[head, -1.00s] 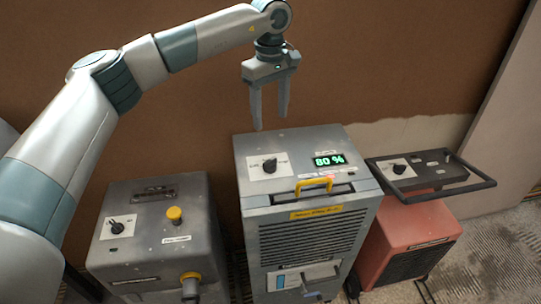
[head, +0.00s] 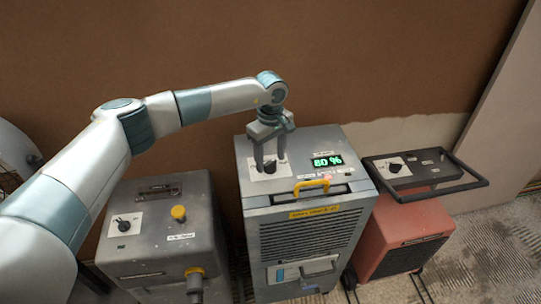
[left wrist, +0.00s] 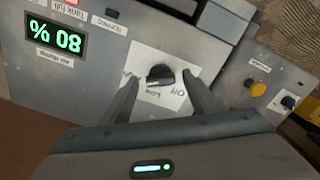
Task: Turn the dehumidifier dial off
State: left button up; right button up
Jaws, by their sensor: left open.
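The middle grey machine (head: 312,222) has a green 80 % display (head: 327,161) and a black dial (head: 269,165) on a white plate on its top. The left wrist view shows the dial (left wrist: 160,75) and the same display (left wrist: 56,37) upside down, with "Off" and "Low" printed near the dial. My left gripper (head: 270,169) points down over the dial, its fingers apart on either side of it. In the left wrist view the open fingers (left wrist: 165,92) flank the dial plate; I cannot tell whether they touch the dial. My right gripper is not in view.
A yellow handle (head: 312,185) rises near the front of the machine's top. A grey machine (head: 160,235) with a dial and yellow knob (head: 179,212) stands left. A red machine (head: 405,230) with a black frame handle (head: 470,183) stands right. A brown wall is behind.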

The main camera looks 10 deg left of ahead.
pick_arm(q)
jog(key=shift+f, duration=0.25)
jog(key=c, duration=1.1)
jog(key=shift+o, duration=0.2)
